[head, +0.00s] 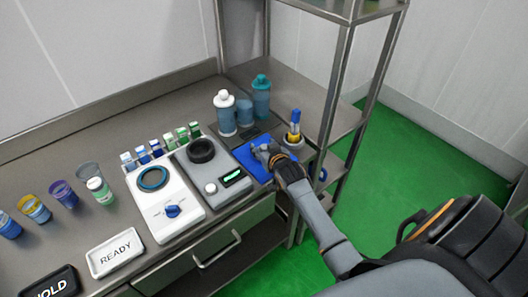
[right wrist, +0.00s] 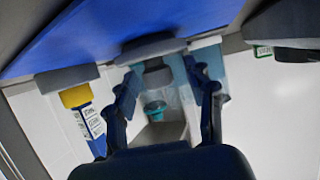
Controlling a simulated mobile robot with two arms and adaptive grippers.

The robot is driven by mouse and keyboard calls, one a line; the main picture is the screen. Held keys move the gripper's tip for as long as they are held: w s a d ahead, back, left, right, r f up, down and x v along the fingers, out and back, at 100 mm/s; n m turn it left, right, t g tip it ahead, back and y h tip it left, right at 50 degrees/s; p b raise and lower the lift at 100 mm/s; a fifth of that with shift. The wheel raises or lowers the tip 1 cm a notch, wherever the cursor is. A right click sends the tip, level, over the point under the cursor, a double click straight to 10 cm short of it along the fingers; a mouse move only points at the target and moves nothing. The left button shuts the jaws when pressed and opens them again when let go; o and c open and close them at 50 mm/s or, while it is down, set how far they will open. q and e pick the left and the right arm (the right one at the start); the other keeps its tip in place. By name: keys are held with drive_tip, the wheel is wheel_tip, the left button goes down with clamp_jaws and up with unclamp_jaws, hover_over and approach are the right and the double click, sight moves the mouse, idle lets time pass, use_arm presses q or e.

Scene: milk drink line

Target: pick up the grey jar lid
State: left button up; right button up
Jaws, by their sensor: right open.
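A flat grey disc that looks like the grey jar lid (right wrist: 150,48) lies against the blue mat (right wrist: 75,35) in the right wrist view, just beyond my fingertips. In the head view, my right gripper (head: 268,154) is low over the blue mat (head: 250,162) and largely hides what lies under it. In the right wrist view my right gripper (right wrist: 163,80) is open, its fingers apart with nothing clearly held between them. Whether the fingers touch the lid cannot be told. My left gripper is not in view.
A white-capped bottle (head: 224,112) and a teal-capped bottle (head: 261,97) stand behind the mat. A yellow and blue item (head: 294,128) stands close to its right. A grey device (head: 213,170) with a lit display is at its left. The counter's right edge is near.

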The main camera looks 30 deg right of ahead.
drive_tip(key=c, duration=1.1)
drive_tip(key=shift+o, duration=0.2)
drive_tip(key=shift+r, duration=0.2)
